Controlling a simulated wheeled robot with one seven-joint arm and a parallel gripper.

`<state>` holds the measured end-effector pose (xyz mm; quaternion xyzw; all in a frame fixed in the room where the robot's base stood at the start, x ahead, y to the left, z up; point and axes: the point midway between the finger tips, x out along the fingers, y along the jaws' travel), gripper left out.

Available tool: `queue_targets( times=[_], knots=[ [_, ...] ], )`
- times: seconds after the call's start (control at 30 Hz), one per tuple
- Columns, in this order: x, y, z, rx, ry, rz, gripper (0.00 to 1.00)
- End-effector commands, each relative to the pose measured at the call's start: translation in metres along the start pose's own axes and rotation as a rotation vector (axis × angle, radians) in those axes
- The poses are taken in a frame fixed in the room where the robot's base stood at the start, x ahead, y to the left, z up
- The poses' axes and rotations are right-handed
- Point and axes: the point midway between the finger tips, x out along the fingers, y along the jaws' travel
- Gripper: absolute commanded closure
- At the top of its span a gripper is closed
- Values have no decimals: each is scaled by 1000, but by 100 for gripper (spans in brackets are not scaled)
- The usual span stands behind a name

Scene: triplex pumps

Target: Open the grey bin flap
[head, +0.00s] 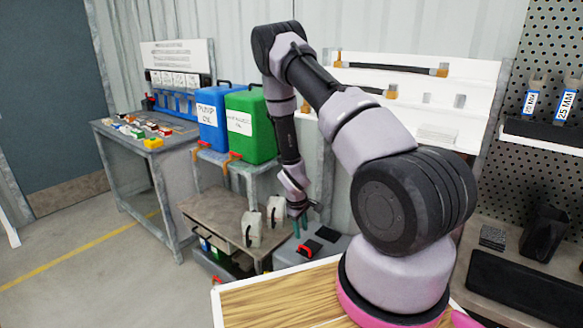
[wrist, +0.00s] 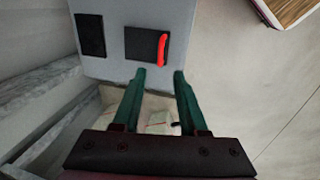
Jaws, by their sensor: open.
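The grey bin (wrist: 113,58) stands low on the floor below my arm. Its top shows in the wrist view with a black flap (wrist: 137,42) that carries a red handle (wrist: 162,50) along one edge. The flap appears to lie flat with the top. In the head view the grey bin (head: 286,259) is partly hidden behind my wooden-topped base. My gripper (wrist: 159,73) has two green fingers, apart and empty, with the tips just below the red handle in the wrist view. In the head view my gripper (head: 301,224) points down above the bin.
A second black panel (wrist: 90,35) is on the bin's top. Left of the bin, a low brown table (head: 215,218) holds two pale jugs (head: 253,228). Blue (head: 212,118) and green (head: 249,126) canisters stand behind. Open floor lies to the left.

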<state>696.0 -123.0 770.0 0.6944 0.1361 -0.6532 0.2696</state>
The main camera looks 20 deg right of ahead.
Motion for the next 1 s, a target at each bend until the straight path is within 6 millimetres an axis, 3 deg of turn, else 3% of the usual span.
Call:
queue_targets(
  times=[1.0],
  knots=[
    [-199, 27, -31, 291, 139, -49, 58]
  ],
)
